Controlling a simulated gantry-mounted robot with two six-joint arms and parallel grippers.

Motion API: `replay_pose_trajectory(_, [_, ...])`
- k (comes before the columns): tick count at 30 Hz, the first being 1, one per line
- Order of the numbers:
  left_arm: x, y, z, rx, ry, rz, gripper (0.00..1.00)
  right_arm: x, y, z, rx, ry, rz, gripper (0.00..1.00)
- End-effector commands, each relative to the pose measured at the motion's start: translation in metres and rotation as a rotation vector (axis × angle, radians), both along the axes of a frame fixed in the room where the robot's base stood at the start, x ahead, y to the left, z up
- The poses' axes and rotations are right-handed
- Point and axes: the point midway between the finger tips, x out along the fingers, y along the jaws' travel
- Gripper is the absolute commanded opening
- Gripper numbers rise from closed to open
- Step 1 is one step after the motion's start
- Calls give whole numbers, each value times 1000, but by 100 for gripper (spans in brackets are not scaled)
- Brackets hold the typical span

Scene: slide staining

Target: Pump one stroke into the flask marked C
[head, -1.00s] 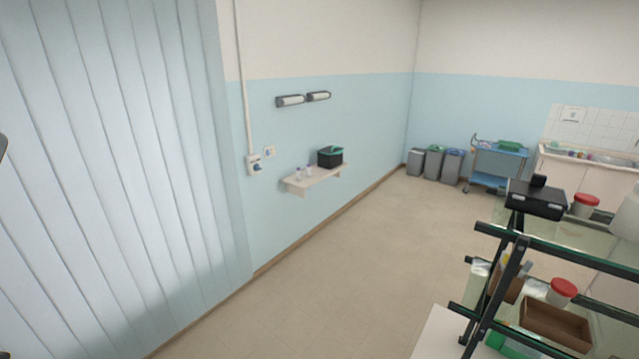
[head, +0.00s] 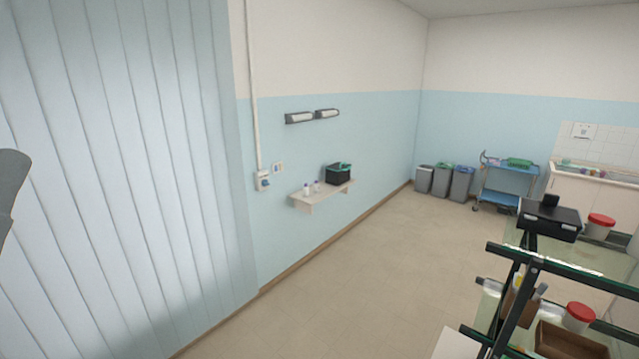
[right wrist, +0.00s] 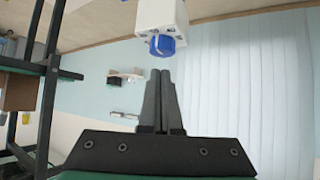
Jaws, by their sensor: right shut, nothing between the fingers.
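No flask marked C and no pump can be made out in either view. My right gripper (right wrist: 160,74) shows in the right wrist view with its two dark fingers together and nothing between them. Beyond its fingertips is a white block with a round blue part (right wrist: 162,45); I cannot tell what it is. The gripper looks apart from it, over open room. My left gripper is not in view.
A wall shelf (head: 322,195), bins (head: 443,181) and a blue trolley (head: 508,182) stand farther off. The middle floor is clear.

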Motion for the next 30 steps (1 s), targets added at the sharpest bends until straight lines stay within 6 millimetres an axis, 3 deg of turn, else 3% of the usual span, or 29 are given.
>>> replay_pose_trajectory(5, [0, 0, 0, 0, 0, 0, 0, 1, 0, 7, -1, -2, 0, 0])
replay_pose_trajectory(16, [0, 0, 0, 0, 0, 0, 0, 1, 0, 47, -1, -3, 0, 0])
replay_pose_trajectory(26, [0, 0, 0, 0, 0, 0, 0, 0, 1, 50, 0, 0, 2, 0])
replay_pose_trajectory(28, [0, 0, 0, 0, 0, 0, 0, 3, 9, 52, -2, -4, 22, 0])
replay_pose_trajectory(30, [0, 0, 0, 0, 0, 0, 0, 14, 24, 67, -17, -37, 66, 0])
